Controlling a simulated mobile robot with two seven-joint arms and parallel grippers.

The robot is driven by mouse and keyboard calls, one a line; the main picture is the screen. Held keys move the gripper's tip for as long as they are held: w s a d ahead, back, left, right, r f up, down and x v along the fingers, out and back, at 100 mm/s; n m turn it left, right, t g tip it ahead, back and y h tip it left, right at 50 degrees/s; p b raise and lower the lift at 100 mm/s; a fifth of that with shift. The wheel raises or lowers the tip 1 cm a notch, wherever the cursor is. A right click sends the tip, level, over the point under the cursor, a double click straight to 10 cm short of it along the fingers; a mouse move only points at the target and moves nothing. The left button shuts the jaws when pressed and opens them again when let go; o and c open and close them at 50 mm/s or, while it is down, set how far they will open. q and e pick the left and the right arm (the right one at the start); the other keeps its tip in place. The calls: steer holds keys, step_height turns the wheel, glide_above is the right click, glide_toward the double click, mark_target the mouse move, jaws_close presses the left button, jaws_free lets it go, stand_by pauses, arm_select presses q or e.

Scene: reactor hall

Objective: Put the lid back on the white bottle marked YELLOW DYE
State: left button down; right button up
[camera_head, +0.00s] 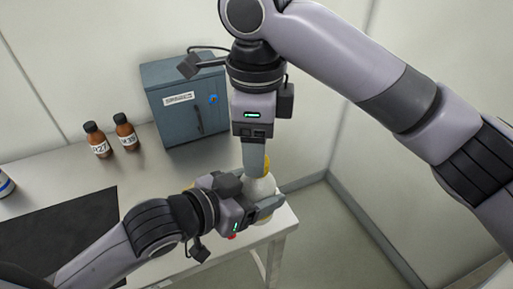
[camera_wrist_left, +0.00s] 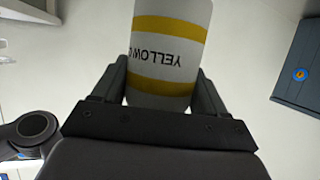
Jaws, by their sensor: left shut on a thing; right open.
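The white bottle (camera_head: 262,188) is in my left gripper (camera_head: 262,205), above the right end of the table. In the left wrist view the white bottle (camera_wrist_left: 168,60) has yellow bands and lettering beginning YELLOW, between the two fingers; its top is out of that frame. My right gripper (camera_head: 256,170) is open and points down, its fingers right over the bottle's upper part. A yellow patch (camera_head: 267,165) shows beside those fingers; I cannot tell whether it is the lid or part of the bottle. No lid can be made out clearly.
A blue-grey cabinet (camera_head: 184,103) stands at the table's back. Two brown bottles with black caps, one (camera_head: 97,139) and another (camera_head: 126,131), stand left of it. A dark mat (camera_head: 60,232) lies at front left. A white-and-blue container (camera_head: 5,184) is at the left edge.

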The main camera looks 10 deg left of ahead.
steer(key=shift+r, duration=1.4)
steer(key=shift+c, duration=0.4)
